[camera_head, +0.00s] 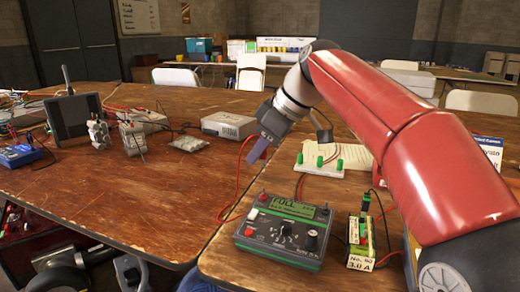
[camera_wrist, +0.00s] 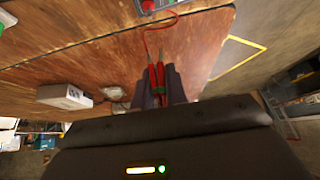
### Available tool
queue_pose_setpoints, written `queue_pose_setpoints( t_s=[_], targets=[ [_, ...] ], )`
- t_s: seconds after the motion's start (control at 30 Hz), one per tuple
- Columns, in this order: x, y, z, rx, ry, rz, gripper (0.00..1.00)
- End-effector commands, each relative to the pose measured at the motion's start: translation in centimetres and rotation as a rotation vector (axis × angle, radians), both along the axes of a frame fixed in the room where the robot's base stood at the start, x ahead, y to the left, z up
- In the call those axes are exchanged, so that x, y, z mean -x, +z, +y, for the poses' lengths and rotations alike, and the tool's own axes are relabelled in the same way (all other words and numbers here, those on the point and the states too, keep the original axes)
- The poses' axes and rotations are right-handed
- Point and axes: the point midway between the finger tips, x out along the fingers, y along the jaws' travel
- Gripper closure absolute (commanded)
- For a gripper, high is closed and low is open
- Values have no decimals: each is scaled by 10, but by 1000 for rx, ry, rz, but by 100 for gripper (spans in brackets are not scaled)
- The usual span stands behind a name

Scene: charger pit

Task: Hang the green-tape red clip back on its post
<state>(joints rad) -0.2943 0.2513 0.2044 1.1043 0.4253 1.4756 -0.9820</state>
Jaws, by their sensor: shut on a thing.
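My gripper (camera_head: 257,152) is held above the table, left of the green posts. In the wrist view its fingers (camera_wrist: 160,88) are shut on a red clip (camera_wrist: 152,78) with green tape on it. A red lead runs from the clip to the charger (camera_head: 284,232), a green-edged meter with a lit display. The clip is mostly hidden by the fingers in the head view. Green posts (camera_head: 320,161) stand upright on a white board (camera_head: 310,170) right of my gripper. The clip is apart from them.
A small yellow-green labelled box (camera_head: 360,246) with a dark lead stands right of the charger. A pale box (camera_head: 229,125) lies behind my gripper. The table's middle left is bare.

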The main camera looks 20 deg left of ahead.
Motion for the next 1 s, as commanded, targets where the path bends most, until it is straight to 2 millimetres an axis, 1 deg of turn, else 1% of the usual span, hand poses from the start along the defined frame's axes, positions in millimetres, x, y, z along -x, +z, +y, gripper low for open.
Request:
queue_pose_setpoints(
  t_s=[0.03, 0.7, 0.83, 1.0],
  targets=[
    [0, -5, 0, 0, 0, 0, 99],
    [0, -57, -1, 1, -2, 0, 99],
    [0, -63, -1, 1, -2, 1, 99],
    [0, -66, -1, 0, -2, 0, 99]
  ],
)
